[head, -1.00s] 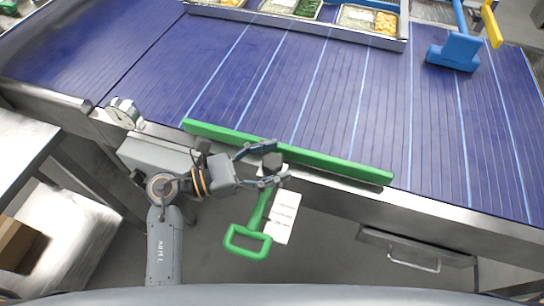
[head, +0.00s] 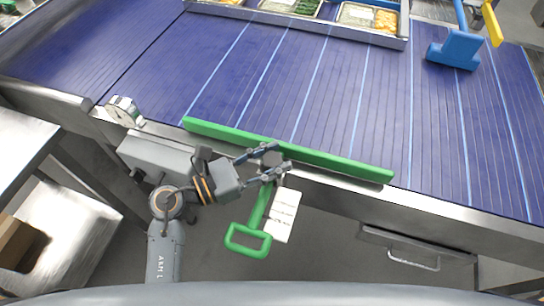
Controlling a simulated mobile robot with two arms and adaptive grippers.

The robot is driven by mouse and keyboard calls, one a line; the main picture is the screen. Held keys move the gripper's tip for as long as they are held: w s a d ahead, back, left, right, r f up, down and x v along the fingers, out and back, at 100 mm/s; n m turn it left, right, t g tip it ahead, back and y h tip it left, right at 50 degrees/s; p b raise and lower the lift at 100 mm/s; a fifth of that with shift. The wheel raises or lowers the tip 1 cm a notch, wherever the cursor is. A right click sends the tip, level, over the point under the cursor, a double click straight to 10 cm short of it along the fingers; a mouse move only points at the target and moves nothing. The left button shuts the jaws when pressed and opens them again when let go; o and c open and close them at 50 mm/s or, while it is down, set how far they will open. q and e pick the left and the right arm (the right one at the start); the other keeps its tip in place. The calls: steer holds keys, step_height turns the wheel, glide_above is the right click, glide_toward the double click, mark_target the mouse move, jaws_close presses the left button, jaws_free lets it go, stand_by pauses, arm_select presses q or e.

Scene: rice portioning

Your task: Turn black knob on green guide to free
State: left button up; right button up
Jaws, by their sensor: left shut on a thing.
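The green guide (head: 330,162) is a long green bar lying along the near edge of the blue belt. A black knob (head: 272,159) sits at its near side, about midway along, above a green handle (head: 248,238). My left gripper (head: 279,158) comes in from the left and is shut on the black knob, one finger on each side. The fingers hide part of the knob, and I cannot read its setting. My right gripper is out of view.
A white label sheet (head: 283,215) hangs beside the green handle. Food trays (head: 372,36) stand at the far side, and a blue scraper (head: 455,51) lies at far right. The belt between is clear.

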arm_select(q)
steer(key=shift+n+t+y+p, duration=0.75)
steer(key=shift+n+t+y, duration=1.3)
steer(key=shift+t, duration=0.55)
steer(key=o, duration=1.2)
steer(key=shift+c, duration=0.2)
steer(key=v, duration=1.2)
steer(key=shift+s, duration=0.1)
steer(key=shift+d, duration=0.1)
steer(key=c, duration=0.3)
